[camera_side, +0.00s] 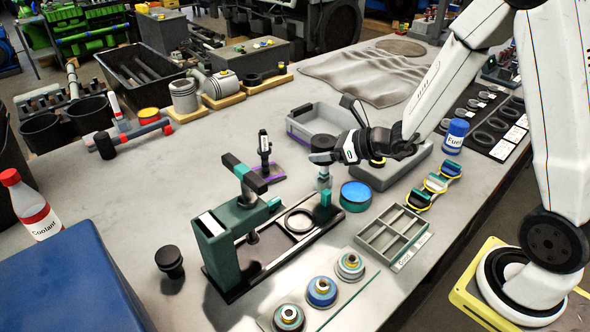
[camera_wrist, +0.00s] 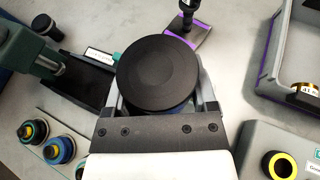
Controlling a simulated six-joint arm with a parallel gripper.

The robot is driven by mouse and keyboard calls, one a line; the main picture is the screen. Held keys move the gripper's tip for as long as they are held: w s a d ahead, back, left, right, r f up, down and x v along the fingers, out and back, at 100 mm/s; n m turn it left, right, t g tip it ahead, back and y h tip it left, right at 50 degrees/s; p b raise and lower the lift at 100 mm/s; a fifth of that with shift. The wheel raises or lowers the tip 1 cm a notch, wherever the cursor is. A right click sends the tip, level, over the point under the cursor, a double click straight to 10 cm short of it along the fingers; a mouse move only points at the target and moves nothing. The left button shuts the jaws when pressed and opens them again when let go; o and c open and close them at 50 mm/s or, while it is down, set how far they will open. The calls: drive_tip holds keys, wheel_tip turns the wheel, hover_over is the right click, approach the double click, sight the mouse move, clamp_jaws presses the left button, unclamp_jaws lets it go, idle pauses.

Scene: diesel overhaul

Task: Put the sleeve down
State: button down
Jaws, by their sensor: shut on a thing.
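My gripper (camera_side: 328,157) is shut on a round piece with a flat black top (camera_side: 323,142), which I take to be the sleeve. In the wrist view, this black disc (camera_wrist: 158,72) fills the middle, with a finger on either side of it. A narrower grey part (camera_side: 323,178) shows below the fingers in the side view. The piece looks upright, close to the far end of the green press (camera_side: 225,240) and its black base. Its underside is hidden in the wrist view, and I cannot tell whether it touches the bench.
A blue-topped tin (camera_side: 356,192) stands just right of the held piece. A grey divided tray (camera_side: 392,236) and several round fittings (camera_side: 321,290) lie nearer. A black tool on a purple-edged pad (camera_side: 268,172) is to the left. A grey open bin (camera_side: 313,117) is behind.

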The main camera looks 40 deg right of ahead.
sight(319, 138)
drive_tip(key=shift+m+t+h, duration=0.4)
drive_tip(key=shift+m+h, duration=0.4)
drive_tip(key=r, duration=0.3)
drive_tip(key=w+r, duration=0.1)
drive_tip(key=r, duration=0.3)
drive_tip(key=shift+w+r, duration=0.2)
drive_tip(key=shift+r, duration=0.65)
